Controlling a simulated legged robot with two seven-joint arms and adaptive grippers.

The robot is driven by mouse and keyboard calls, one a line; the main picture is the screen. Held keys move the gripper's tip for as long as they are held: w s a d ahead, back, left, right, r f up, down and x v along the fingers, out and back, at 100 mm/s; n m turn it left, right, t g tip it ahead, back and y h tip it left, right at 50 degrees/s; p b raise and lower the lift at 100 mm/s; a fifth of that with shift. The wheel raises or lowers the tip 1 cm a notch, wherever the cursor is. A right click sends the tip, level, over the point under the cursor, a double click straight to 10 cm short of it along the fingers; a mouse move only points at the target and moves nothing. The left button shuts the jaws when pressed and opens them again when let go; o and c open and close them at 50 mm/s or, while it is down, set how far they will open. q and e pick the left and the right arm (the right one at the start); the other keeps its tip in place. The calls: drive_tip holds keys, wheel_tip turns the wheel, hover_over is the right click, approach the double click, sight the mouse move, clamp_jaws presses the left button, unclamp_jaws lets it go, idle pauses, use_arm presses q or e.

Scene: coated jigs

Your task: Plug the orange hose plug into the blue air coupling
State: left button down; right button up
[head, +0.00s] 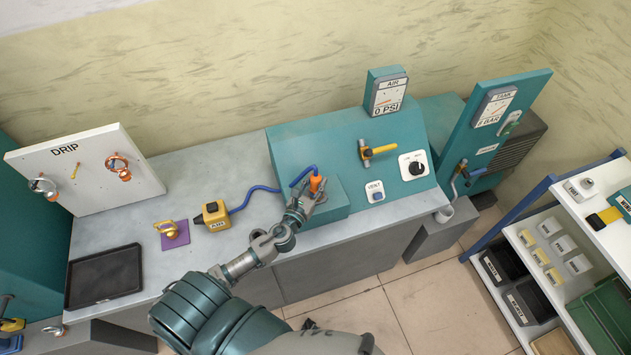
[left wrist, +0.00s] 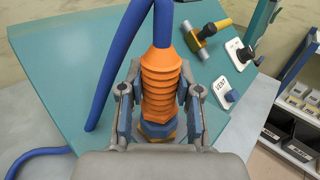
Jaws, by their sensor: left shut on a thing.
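The orange hose plug (head: 316,183) is on the teal air panel's lower ledge, with a blue hose (head: 300,174) running from its top. My left gripper (head: 308,203) is shut on the plug. In the left wrist view the ribbed orange plug (left wrist: 161,85) stands between the two fingers (left wrist: 160,103). A blue hexagonal part (left wrist: 155,130), which looks like the air coupling, shows directly below the plug, with a gold-coloured part under it. The plug looks roughly in line with it; I cannot tell whether it is seated. My right gripper is not in view.
The air panel (head: 340,140) carries a gauge (head: 387,96) reading 0 PSI, a yellow-handled valve (head: 377,151), a black knob (head: 416,168) and a vent button (head: 376,194). A black tray (head: 105,275) lies left.

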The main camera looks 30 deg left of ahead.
use_arm(q)
drive_tip(key=shift+f, duration=0.25)
drive_tip(key=c, duration=0.7)
unclamp_jaws()
drive_tip(key=shift+s, duration=0.15)
drive_tip(key=s, duration=0.7)
drive_tip(key=s+d, duration=0.1)
drive_tip(key=s, duration=0.3)
drive_tip(key=shift+s, duration=0.35)
drive_tip(key=shift+a, duration=0.1)
